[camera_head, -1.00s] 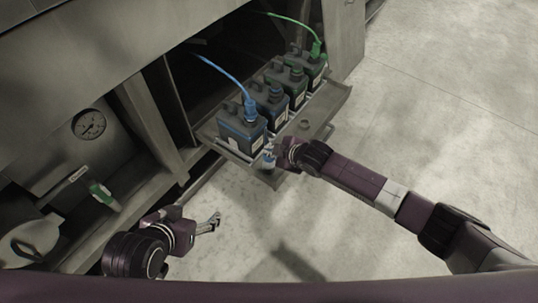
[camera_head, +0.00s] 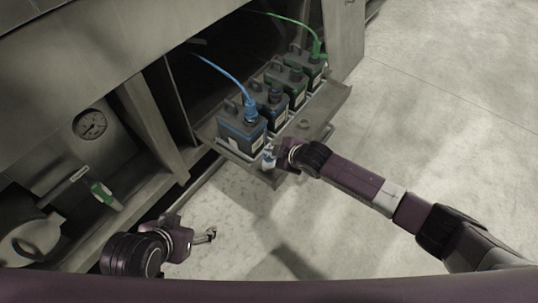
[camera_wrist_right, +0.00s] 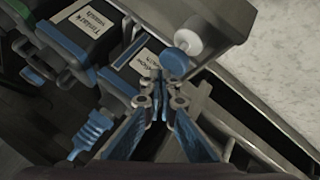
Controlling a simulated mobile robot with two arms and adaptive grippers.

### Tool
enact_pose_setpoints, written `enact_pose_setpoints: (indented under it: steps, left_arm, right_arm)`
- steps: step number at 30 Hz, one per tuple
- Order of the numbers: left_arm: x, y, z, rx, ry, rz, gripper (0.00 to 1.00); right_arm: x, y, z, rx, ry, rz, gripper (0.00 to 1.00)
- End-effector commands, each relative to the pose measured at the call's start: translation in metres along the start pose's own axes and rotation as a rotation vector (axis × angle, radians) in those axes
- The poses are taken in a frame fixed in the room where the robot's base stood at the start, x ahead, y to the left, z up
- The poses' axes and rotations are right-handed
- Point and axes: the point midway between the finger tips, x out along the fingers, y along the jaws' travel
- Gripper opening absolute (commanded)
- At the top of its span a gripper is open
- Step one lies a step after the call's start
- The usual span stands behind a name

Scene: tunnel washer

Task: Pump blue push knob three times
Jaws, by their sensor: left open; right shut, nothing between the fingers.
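The blue push knob (camera_wrist_right: 174,63) shows in the right wrist view as a blue disc on a white cylinder. In the head view the knob (camera_head: 268,158) is small, at the front edge of the shelf. My right gripper (camera_wrist_right: 159,82) is shut and empty, its tips close to the blue disc in the picture; I cannot tell whether they touch. In the head view my right gripper (camera_head: 278,154) is right beside the knob and partly covers that area. My left gripper (camera_head: 209,236) is open and empty over the floor, well away from the knob.
Several dark canisters (camera_head: 241,130) stand in a row on the metal shelf (camera_head: 325,105), the nearest with a blue hose (camera_head: 225,72). A green hose (camera_head: 292,21) runs to the far one. A pressure gauge (camera_head: 90,124) is at left. The floor at right is clear.

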Motion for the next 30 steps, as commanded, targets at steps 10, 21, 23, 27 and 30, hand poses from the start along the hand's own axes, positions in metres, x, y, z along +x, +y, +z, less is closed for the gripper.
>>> enact_pose_setpoints:
  steps: [10, 21, 23, 27, 30]
  left_arm:
    - [0.0002, 0.0004, -0.0052, 0.0, 0.018, 0.001, 0.67]
    - [0.0008, 0.0017, -0.0083, 0.001, 0.03, 0.003, 0.67]
    - [0.0009, 0.0019, -0.0087, 0.001, 0.032, 0.004, 0.67]
    - [0.0012, 0.0022, -0.0099, 0.001, 0.037, 0.004, 0.67]
    - [0.0014, 0.0024, -0.0108, 0.001, 0.041, 0.005, 0.67]
  right_arm:
    - [0.0026, -0.0022, 0.0014, 0.0, 0.0, 0.0, 0.0]
    - [0.0034, -0.0026, 0.0022, 0.0, 0.0, 0.0, 0.0]
    - [0.0036, -0.0027, 0.0023, 0.0, 0.0, 0.0, 0.0]
    - [0.004, -0.0031, 0.0025, 0.0, 0.0, 0.0, 0.0]
    - [0.0042, -0.0033, 0.0027, 0.0, 0.0, 0.0, 0.0]
